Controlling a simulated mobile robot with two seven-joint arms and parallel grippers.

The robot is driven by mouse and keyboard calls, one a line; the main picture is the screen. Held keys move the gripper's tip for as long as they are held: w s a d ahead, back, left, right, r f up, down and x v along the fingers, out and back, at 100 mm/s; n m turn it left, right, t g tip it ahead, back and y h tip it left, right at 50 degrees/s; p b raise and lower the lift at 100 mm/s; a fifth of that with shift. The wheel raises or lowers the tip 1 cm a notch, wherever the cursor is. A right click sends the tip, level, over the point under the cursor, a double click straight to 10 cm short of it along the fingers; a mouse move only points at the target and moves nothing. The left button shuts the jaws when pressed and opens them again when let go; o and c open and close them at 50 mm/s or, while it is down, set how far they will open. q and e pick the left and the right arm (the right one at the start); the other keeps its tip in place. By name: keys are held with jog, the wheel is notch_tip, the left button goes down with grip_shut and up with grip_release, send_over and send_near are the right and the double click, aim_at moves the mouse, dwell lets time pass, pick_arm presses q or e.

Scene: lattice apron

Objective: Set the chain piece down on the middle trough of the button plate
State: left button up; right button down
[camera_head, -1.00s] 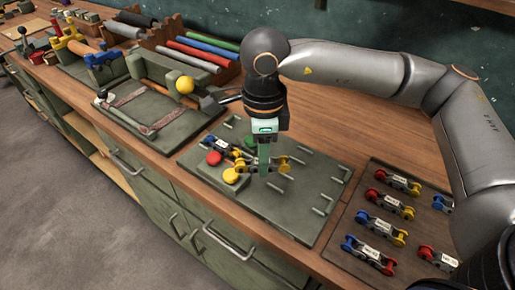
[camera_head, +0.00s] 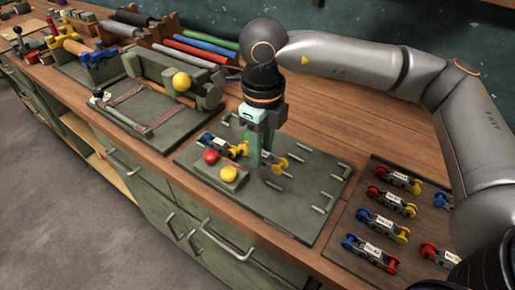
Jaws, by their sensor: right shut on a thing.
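The button plate (camera_head: 295,222) is a grey-green board on the bench, with a red button (camera_head: 211,156), a yellow button (camera_head: 229,173) and several small raised pins. My right gripper (camera_head: 262,162) points down over the middle of the plate, shut on a chain piece. Yellow wheels (camera_head: 280,164) of this piece stick out to the right of the fingers; the fingers hide most of the rest. I cannot tell whether the piece touches the plate. Another chain piece (camera_head: 221,145), blue and yellow with a white label, lies at the plate's back left. My left gripper is not in view.
A dark board (camera_head: 345,222) at the right carries several chain pieces with red, blue and yellow wheels. Left of the plate stands a fixture with a yellow ball (camera_head: 181,81). Coloured rolls (camera_head: 205,50) lie behind.

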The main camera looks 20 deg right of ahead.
aim_at(268, 174)
jog(key=d+f+b, duration=0.1)
jog(key=w+d+f, duration=0.1)
jog(key=f, duration=0.1)
jog(key=shift+w+d+f+b, duration=0.2)
jog(key=shift+f+b, duration=0.1)
jog(key=shift+b, duration=0.1)
jog(key=shift+f+b, duration=0.85)
jog(key=shift+f, duration=0.05)
jog(key=shift+f+b, duration=0.3)
jog(key=shift+f, duration=0.3)
jog(key=shift+f+b, duration=0.3)
jog(key=shift+b, duration=0.2)
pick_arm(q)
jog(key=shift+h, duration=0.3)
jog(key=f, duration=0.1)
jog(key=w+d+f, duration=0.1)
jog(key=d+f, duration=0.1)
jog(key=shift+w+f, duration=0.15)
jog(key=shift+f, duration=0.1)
